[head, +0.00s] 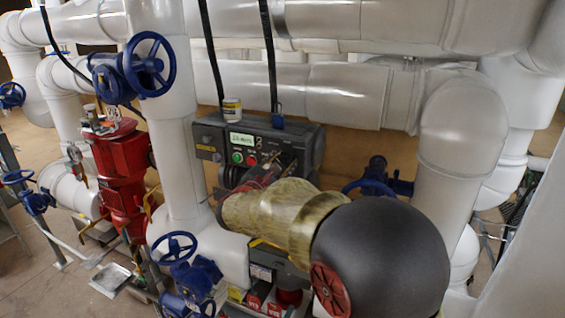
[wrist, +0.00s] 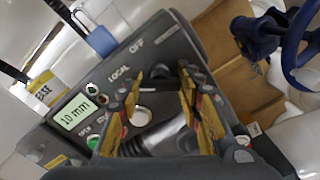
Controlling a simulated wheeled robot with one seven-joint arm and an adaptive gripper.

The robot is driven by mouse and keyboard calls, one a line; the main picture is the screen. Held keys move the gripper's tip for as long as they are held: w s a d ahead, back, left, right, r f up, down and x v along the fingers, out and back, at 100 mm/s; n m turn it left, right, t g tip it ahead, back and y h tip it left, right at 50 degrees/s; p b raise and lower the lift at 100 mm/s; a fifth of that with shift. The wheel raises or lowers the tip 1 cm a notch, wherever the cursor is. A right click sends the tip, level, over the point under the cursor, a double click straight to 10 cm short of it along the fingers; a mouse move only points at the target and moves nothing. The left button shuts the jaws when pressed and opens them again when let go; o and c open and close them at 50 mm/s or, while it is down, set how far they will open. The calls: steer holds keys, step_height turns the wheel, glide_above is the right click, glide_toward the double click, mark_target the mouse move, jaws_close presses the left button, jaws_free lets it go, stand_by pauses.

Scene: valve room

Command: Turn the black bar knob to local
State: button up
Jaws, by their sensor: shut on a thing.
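The grey control box (head: 211,141) stands on the pipework at the middle of the head view. It fills the middle of the wrist view (wrist: 185,45), tilted there. Its face carries LOCAL (wrist: 118,73) and OFF (wrist: 137,44) labels and a lit display (wrist: 74,112) reading 10 mm. My gripper (wrist: 160,103) is at the box face, its yellow-padded fingers on either side of the black bar knob (wrist: 158,88). It is shut on the knob, which is mostly hidden between the fingers. The bar's exact pointing direction cannot be told. In the head view my arm hides the knob.
A yellow-and-white tin (head: 232,110) stands on top of the box. A green button (head: 238,157) and a red button (head: 251,160) sit beside my gripper. A blue handwheel (head: 368,187) is to the right. White pipes (head: 345,95) run behind.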

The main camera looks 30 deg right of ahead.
steer(key=shift+f+n, duration=0.1)
steer(key=shift+n, duration=0.4)
steer(key=o, duration=1.2)
steer(key=shift+s+a, duration=0.1)
steer(key=v, duration=1.1)
steer(key=shift+s+a, duration=0.25)
steer(key=shift+a, duration=0.05)
